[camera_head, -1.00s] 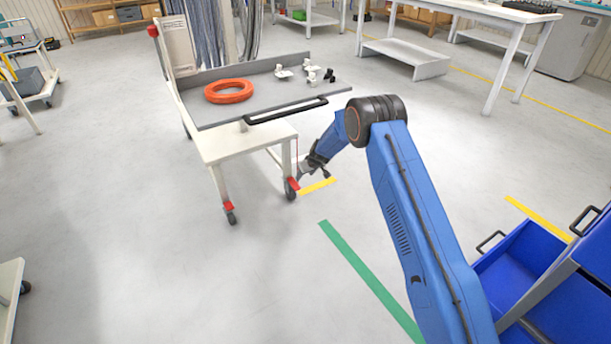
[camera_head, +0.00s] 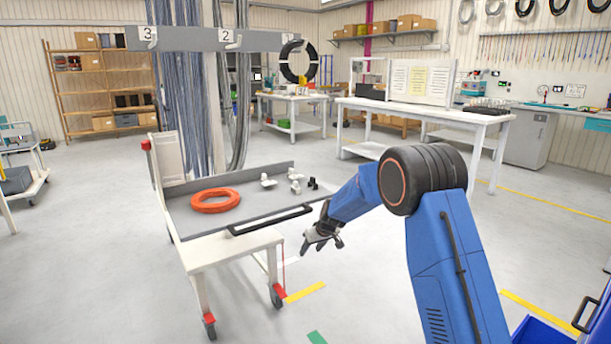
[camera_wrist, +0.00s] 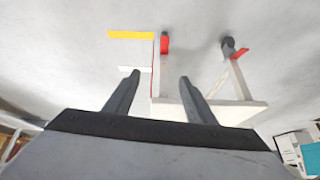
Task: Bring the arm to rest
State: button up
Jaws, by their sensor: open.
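My gripper (camera_head: 322,240) is at the end of my blue arm, in the air just right of the white cart (camera_head: 232,250). In the wrist view my gripper (camera_wrist: 153,82) shows two dark fingers spread apart with nothing between them. The cart's white frame and legs (camera_wrist: 240,80) show beyond the fingers in that view. My arm is bent at the large black joint and reaches left from it.
On the cart's grey tray (camera_head: 255,205) lie an orange ring-shaped coil (camera_head: 215,200) and several small white and black fittings (camera_head: 296,183). A blue bin (camera_head: 540,334) is at lower right. A white workbench (camera_head: 425,112) stands behind.

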jog(key=s+d+r+m, duration=0.1)
jog(key=s+d+r, duration=0.4)
jog(key=s+r, duration=0.4)
jog(key=s+d+r+m+h, duration=0.1)
jog(key=s+d+r, duration=0.55)
jog(key=s, duration=0.45)
jog(key=s+d+r, duration=0.5)
jog(key=s+r, duration=0.3)
jog(key=s, duration=0.2)
jog(key=s+d+m+h, duration=0.1)
jog(key=s+d, duration=0.2)
jog(key=s, duration=0.7)
jog(key=s+d+f+m, duration=0.1)
jog(key=s+d, duration=0.2)
jog(key=s, duration=0.8)
jog(key=s+d+f+m+h, duration=0.1)
jog(key=s+d, duration=0.3)
jog(key=s, duration=0.7)
jog(key=shift+s+f+m+h, duration=0.2)
jog(key=shift+s+m+h, duration=0.1)
jog(key=shift+m, duration=0.1)
